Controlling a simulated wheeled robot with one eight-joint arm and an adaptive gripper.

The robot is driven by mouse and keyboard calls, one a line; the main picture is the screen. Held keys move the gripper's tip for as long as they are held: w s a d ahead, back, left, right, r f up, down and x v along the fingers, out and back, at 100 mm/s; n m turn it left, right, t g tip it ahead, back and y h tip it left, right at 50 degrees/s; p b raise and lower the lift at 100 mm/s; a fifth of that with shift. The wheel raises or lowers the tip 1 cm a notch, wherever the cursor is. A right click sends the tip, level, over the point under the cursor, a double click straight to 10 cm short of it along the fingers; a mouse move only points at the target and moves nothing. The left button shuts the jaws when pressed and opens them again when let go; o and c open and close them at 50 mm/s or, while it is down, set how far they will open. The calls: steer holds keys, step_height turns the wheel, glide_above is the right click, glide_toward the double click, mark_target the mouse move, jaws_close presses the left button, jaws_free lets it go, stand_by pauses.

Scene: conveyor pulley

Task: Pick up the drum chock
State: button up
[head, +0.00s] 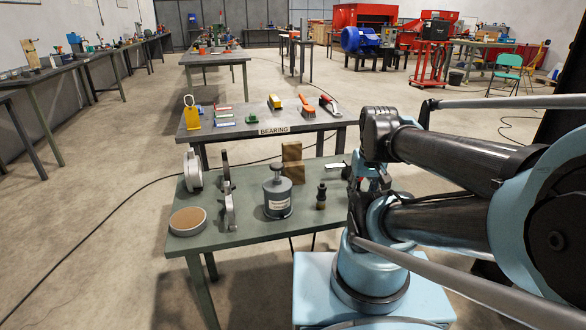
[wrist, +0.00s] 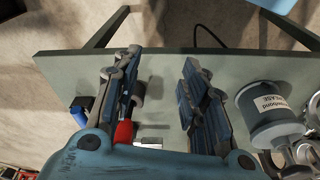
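A brown wooden block (head: 292,161), stepped in outline, stands at the back of the green work table (head: 240,232); it looks like the drum chock. In the head view it is behind the grey labelled pot and left of my arm. I cannot make it out in the wrist view. My gripper (wrist: 158,65) is open, its two fingers apart over the table with nothing held between them. In the head view my arm links largely hide the gripper, to the right of the block.
The grey labelled pot (head: 278,194) and a small dark bottle (head: 321,197) stand in front of the block. Grey metal brackets (head: 229,197) and a round tin (head: 187,221) are at left. In the wrist view, a red-handled tool (wrist: 124,131) lies near the left finger.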

steer(key=o, duration=0.5)
steer(key=shift+s+r, duration=0.35)
steer(key=shift+r, duration=0.1)
steer(key=shift+c, duration=0.2)
steer(key=o, duration=0.5)
steer(key=shift+n, duration=0.3)
steer(key=w+r, duration=0.1)
steer(key=w+a+r, duration=0.1)
steer(key=w+r, duration=0.3)
steer(key=shift+w+a+r, duration=0.2)
steer(key=shift+a, duration=0.05)
step_height(320, 180, up, 7)
steer(key=n+g, duration=0.2)
glide_above(295, 143)
step_height(295, 143, down, 11)
steer(key=shift+a+f, duration=0.1)
steer(key=shift+f, duration=0.1)
steer(key=shift+s+a+f, duration=0.1)
steer(key=shift+a+f, duration=0.1)
steer(key=shift+f, duration=1.15)
steer(key=shift+a+f, duration=0.2)
steer(key=shift+f, duration=1.1)
